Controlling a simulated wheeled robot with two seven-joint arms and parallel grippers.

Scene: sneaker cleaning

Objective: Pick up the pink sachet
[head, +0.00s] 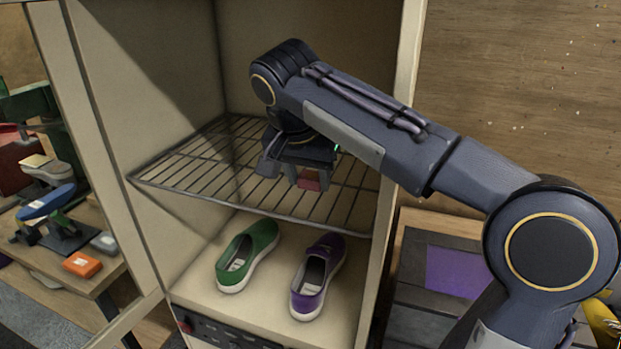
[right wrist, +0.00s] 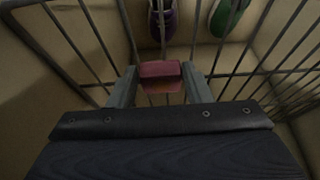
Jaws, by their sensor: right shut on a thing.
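The pink sachet (head: 309,180) is a small reddish-pink block at the tip of my right gripper (head: 310,178), in the head view above the wire shelf of the cabinet. In the right wrist view the sachet (right wrist: 161,75) sits between the two grey fingers, which are shut on it. The wire shelf's bars show around and beyond it. I cannot tell whether the sachet touches the shelf. My left gripper is not in view.
The wire shelf (head: 200,178) is otherwise bare. A green shoe (head: 247,256) and a purple shoe (head: 317,275) stand on the cabinet floor below. Cabinet walls close in at both sides. A workbench (head: 45,240) with an orange block (head: 82,264) is at left.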

